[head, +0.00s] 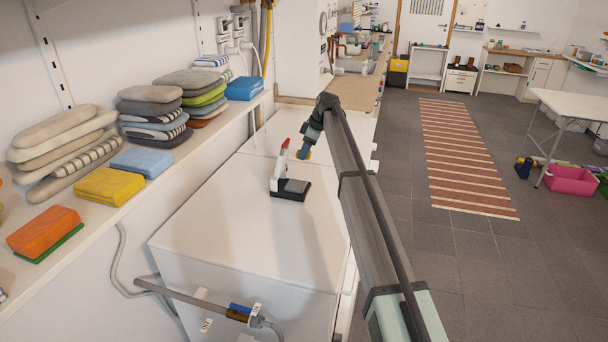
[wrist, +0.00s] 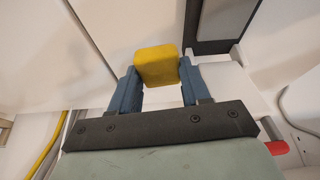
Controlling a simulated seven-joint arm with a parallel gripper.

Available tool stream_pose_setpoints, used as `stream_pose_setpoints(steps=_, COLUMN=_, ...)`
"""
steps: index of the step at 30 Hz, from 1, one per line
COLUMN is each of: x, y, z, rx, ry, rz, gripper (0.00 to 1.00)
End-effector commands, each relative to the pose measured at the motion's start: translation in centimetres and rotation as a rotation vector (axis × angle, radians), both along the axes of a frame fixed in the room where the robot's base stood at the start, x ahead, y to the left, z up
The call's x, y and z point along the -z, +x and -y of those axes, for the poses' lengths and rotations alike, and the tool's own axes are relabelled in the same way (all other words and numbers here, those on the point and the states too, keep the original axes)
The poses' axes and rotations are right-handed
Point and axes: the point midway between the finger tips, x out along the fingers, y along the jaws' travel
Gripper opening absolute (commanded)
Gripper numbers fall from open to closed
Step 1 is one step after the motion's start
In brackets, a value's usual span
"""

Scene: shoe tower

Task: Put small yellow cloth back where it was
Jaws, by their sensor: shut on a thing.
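The small yellow cloth (wrist: 156,66) is in the wrist view, gripped between the two blue fingers of my gripper (wrist: 157,85). In the head view my gripper (head: 303,151) is above the white appliance top (head: 235,205), and only a small yellow patch of the cloth (head: 308,156) shows at its fingers. A larger folded yellow cloth (head: 109,187) lies on the left wall shelf, in front of a blue one. I cannot tell how high the held cloth is above the white top.
A device with a dark base (head: 291,190) and red-tipped white upright stands on the white top, close to my gripper. The wall shelf (head: 150,190) holds stacks of folded cloths, an orange sponge-like block (head: 43,231) and a blue pile (head: 244,88). Most of the white top is clear.

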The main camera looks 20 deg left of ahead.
Motion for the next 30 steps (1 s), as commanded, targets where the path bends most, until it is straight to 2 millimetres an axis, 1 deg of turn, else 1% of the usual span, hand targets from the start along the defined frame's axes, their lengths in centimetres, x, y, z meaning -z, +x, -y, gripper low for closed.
stream_pose_setpoints(steps=1, x=-0.3, y=2.0, z=-0.7, rx=0.012, ry=0.0, rz=0.001, gripper=0.18)
stream_pose_setpoints(steps=3, x=-0.5, y=3.2, z=-1.2, rx=0.029, ry=0.001, rz=0.002, gripper=0.18)
stream_pose_setpoints(steps=6, x=-0.6, y=4.1, z=-1.5, rx=0.06, ry=0.002, rz=0.001, gripper=0.18)
stream_pose_setpoints(steps=11, x=0.1, y=3.9, z=-1.4, rx=0.097, ry=0.004, rz=-0.004, gripper=0.18)
stream_pose_setpoints(steps=14, x=1.4, y=3.9, z=-1.4, rx=0.099, ry=0.004, rz=-0.006, gripper=0.18)
stream_pose_setpoints(steps=21, x=5.1, y=3.9, z=-1.3, rx=0.098, ry=0.004, rz=-0.006, gripper=0.18)
stream_pose_setpoints(steps=26, x=6.1, y=3.9, z=-1.4, rx=0.097, ry=0.004, rz=-0.006, gripper=0.18)
stream_pose_setpoints(steps=30, x=7.6, y=3.9, z=-1.4, rx=0.097, ry=0.004, rz=-0.006, gripper=0.18)
